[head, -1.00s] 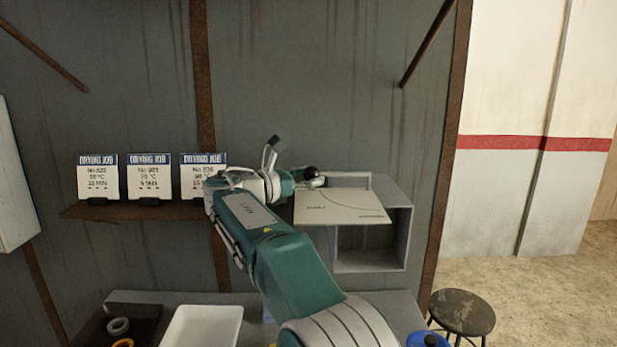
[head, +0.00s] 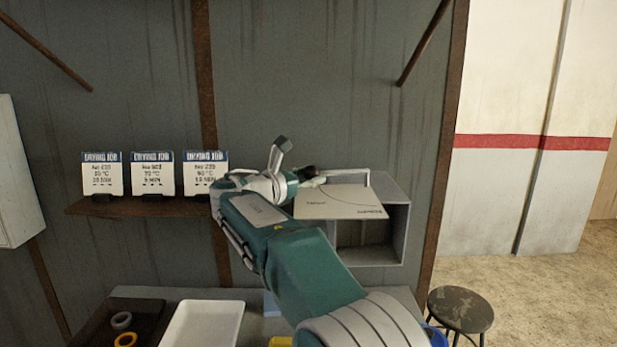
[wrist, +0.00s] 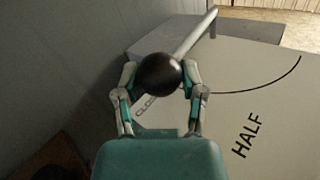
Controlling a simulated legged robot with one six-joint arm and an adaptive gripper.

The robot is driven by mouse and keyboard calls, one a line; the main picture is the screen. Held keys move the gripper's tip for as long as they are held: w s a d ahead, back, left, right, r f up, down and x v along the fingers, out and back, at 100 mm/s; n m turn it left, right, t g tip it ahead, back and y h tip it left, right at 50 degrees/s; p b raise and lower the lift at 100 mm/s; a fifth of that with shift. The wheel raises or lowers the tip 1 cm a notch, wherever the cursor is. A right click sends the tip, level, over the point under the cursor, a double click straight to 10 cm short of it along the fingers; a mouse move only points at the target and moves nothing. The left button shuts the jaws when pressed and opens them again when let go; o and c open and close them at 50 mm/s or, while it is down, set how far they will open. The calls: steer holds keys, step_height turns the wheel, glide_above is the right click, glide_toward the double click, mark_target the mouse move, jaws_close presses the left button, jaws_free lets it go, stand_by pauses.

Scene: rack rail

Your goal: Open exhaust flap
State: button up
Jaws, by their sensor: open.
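A grey box (head: 400,225) on the back wall has a pale sloped plate (head: 340,204) with a curved line and lettering. In the wrist view the plate (wrist: 275,85) reads HALF, and a partly covered word starts with CLO. A pale lever (wrist: 195,36) ends in a black ball knob (wrist: 159,76), which points toward my gripper, beside the CLO lettering. My gripper (wrist: 160,68) is open, with one finger on each side of the knob. I cannot tell if the fingers touch it. In the head view the knob (head: 310,171) shows just past my wrist.
Three drying-job cards (head: 153,174) stand on a narrow rusty shelf (head: 135,206) at left. Below are a white tray (head: 203,325) and a dark tray with rings (head: 122,320). A round stool (head: 460,309) stands at right, with open floor beyond.

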steer(key=o, duration=0.4)
steer(key=shift+d, duration=0.1)
steer(key=shift+c, duration=0.2)
steer(key=v, duration=1.2)
